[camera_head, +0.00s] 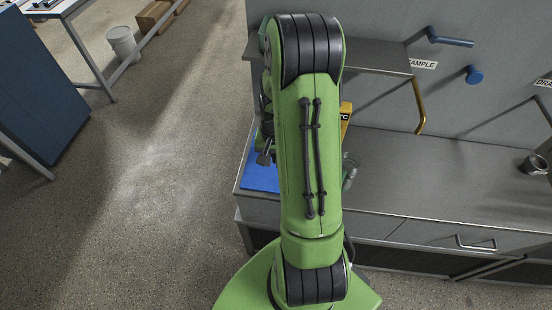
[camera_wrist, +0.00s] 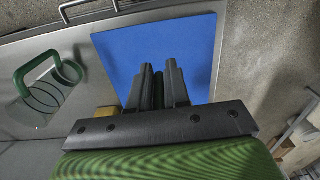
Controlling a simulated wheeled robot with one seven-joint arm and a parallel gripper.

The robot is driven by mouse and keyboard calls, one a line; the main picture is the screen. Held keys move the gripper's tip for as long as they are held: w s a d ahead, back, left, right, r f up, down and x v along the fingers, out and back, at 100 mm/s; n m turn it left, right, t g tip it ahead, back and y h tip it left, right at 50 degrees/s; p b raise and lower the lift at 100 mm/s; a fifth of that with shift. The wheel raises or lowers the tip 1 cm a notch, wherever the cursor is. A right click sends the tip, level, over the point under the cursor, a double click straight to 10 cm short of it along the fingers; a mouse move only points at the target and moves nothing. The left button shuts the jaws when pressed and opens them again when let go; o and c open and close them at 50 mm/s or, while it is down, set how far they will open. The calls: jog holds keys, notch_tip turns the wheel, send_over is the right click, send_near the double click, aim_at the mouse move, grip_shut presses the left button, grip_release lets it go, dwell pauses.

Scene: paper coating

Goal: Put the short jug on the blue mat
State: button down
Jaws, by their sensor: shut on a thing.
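The blue mat (camera_wrist: 152,42) lies flat on the grey worktop; part of it shows left of my arm in the head view (camera_head: 260,178). My gripper (camera_wrist: 160,68) points at the mat, and its dark fingers overlap it in the wrist view. The fingers are shut on a narrow dark green piece (camera_wrist: 158,92), which looks like the handle of the short jug. The jug's body is hidden, so I cannot tell whether it touches the mat. In the head view, my arm covers most of the gripper.
Another jug with a green handle (camera_wrist: 38,72) stands left of the mat in the wrist view. A yellow box (camera_head: 345,112) is partly behind my arm. A shelf (camera_head: 375,58) overhangs the back. A metal cup (camera_head: 533,164) stands far right; the worktop between is clear.

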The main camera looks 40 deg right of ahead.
jog(key=shift+m, duration=0.3)
jog(key=f, duration=0.3)
jog(key=f+b, duration=0.1)
jog(key=f, duration=0.6)
jog(key=shift+s+d+b, duration=0.3)
jog(key=shift+b, duration=0.05)
jog(key=c, duration=1.1)
grip_release()
